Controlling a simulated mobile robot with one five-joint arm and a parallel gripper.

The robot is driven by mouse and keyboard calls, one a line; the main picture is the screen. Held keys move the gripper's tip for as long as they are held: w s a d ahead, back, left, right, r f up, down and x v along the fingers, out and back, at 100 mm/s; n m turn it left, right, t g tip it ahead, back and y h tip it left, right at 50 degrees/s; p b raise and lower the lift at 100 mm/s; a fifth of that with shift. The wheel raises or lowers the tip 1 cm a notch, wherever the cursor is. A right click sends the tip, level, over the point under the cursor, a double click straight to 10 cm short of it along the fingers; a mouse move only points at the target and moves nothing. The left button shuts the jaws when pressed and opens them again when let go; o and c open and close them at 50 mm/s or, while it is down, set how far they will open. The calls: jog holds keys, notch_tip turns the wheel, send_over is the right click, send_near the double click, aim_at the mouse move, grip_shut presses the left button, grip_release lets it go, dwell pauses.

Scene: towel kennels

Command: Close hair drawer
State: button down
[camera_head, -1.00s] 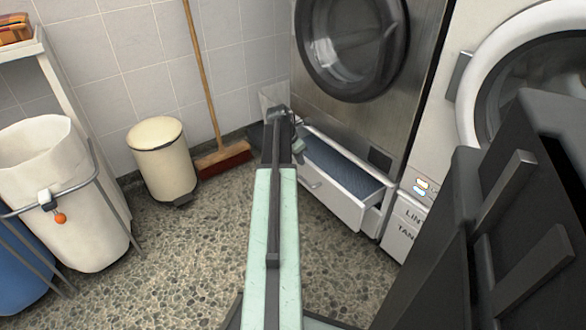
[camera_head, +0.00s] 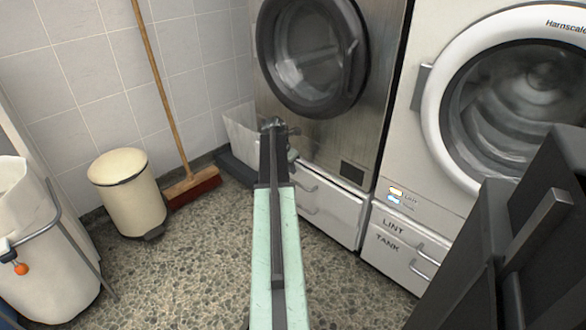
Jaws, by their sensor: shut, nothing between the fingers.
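The hair drawer (camera_head: 333,212) is the white-fronted drawer at the foot of the steel machine, in the middle of the head view. Its front looks about flush with the machine, and none of its inside shows. My arm hides its left end. My gripper (camera_head: 292,142) is at the far end of my green arm, just in front of the machine and beside the drawer's upper left. It is shut and empty. I cannot tell whether it touches the drawer front.
The steel machine (camera_head: 340,130) has a round door. A white machine (camera_head: 425,150) with a lower lint tank drawer (camera_head: 400,245) stands to its right. A cream bin (camera_head: 133,200), a broom (camera_head: 190,187) and a white laundry bag (camera_head: 40,260) are on the left. Speckled floor is clear between.

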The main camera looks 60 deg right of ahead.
jog(key=w+a+r+p, duration=0.2)
jog(key=a+r+p, duration=0.5)
jog(key=r+p, duration=0.2)
jog(key=shift+w+a+r, duration=0.15)
jog(key=shift+w+r, duration=0.1)
jog(key=c, duration=1.5)
grip_release()
jog(key=shift+f+m, duration=0.15)
jog(key=shift+m, duration=0.25)
jog(key=shift+o, duration=0.2)
jog(key=m+y+b, duration=0.2)
jog(key=m+b, duration=0.2)
jog(key=m, duration=1.3)
send_near(296, 182)
jog(key=shift+t, duration=0.3)
jog(key=b+x, duration=0.7)
jog(key=x, duration=0.1)
jog(key=shift+s+b, duration=0.3)
jog(key=shift+s, duration=0.05)
